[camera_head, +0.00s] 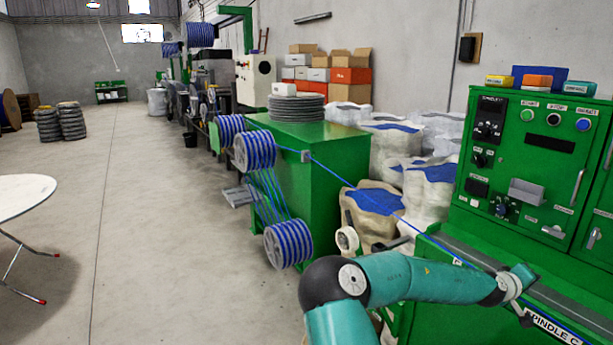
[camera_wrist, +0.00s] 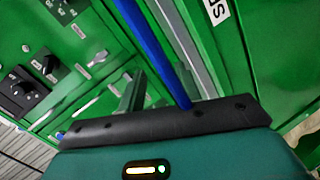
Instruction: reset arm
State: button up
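My teal arm reaches in from the bottom of the head view, and my gripper (camera_head: 520,288) is at its right end, over the front of the green machine (camera_head: 540,160). The blue cable (camera_head: 385,207) runs from the striped spools down to the right and passes behind my arm near the gripper. In the wrist view the cable (camera_wrist: 150,45) comes down from the top and disappears behind the dark edge of my wrist. The fingertips are too small or hidden, so I cannot tell whether they are open or touch the cable.
The machine has knobs and buttons, with small boxes (camera_head: 537,80) on top. A green cabinet (camera_head: 320,165) with blue-striped spools (camera_head: 288,243) stands at the middle. White sacks (camera_head: 430,185) stand between them. A white table (camera_head: 20,193) is at left; the floor between is clear.

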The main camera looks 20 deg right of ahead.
jog(key=w+a+f+m+t+y, duration=0.1)
jog(key=w+a+f+y, duration=0.15)
jog(key=a, duration=0.55)
jog(key=w+a+f+m+t+y, duration=0.1)
jog(key=w+a+f+m+y, duration=0.1)
jog(key=a+f+y, duration=0.35)
jog(key=w+a+r+t+y, duration=0.1)
jog(key=w+a+r, duration=0.1)
jog(key=a, duration=0.7)
jog(key=w+a+r+t+y, duration=0.1)
jog(key=a+r, duration=0.1)
jog(key=a, duration=0.7)
jog(key=s+a+r+n+y, duration=0.2)
jog(key=a+r, duration=0.2)
jog(key=a, duration=0.6)
jog(key=s+a+r+n+y, duration=0.15)
jog(key=a+r, duration=0.25)
jog(key=a, duration=0.5)
jog(key=s+a+r+n, duration=0.2)
jog(key=s+a+r, duration=0.1)
jog(key=s+a, duration=0.7)
jog(key=shift+a+r+n+t+y, duration=0.35)
jog(key=shift+a+r+t+y, duration=0.1)
jog(key=shift+a, duration=0.25)
jog(key=shift+d, duration=0.15)
